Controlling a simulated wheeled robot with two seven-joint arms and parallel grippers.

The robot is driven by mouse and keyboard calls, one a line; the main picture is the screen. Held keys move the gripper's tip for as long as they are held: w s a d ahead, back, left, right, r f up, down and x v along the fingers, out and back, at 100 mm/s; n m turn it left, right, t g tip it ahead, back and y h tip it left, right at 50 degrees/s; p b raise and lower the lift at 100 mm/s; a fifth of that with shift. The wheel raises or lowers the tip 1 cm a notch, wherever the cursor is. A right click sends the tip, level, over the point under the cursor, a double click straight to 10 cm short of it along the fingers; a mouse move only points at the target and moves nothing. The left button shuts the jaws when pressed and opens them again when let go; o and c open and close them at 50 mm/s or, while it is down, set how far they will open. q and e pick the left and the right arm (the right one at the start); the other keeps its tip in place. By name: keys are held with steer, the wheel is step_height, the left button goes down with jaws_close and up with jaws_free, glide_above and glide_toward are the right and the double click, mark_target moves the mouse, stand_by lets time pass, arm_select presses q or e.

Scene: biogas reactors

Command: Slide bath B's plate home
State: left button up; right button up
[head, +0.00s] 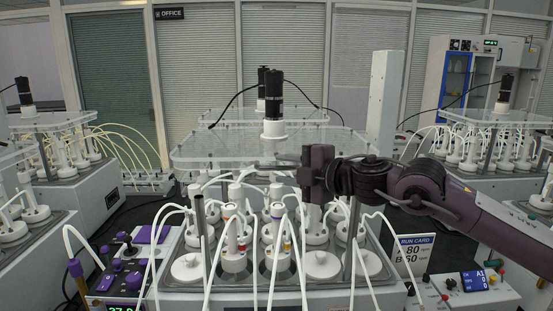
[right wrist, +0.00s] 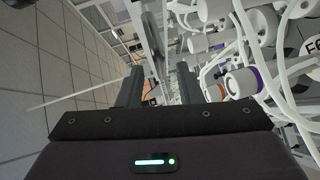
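A clear plate (head: 215,157) lies level above the bath in the middle of the head view, over several white-capped bottles. A black motor (head: 273,100) on a white collar stands on it. No letter B is readable on the bath itself. My right gripper (head: 268,170) comes in from the right at the plate's front edge, fingers pointing left. In the right wrist view the two dark fingers (right wrist: 157,88) stand apart, with a thin edge-on strip running between and beyond them. I cannot tell whether they touch the plate. My left gripper is not in view.
White tubes loop up in front of the bath. A run card (head: 414,250) stands at its right. A purple control panel (head: 128,262) is at its left, a display box (head: 472,283) at front right. Similar baths stand left (head: 60,162) and right (head: 490,150).

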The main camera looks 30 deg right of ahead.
mark_target(280, 169)
steer(key=shift+p+x, duration=0.6)
steer(key=shift+x, duration=1)
steer(key=shift+f, duration=0.1)
jaws_close()
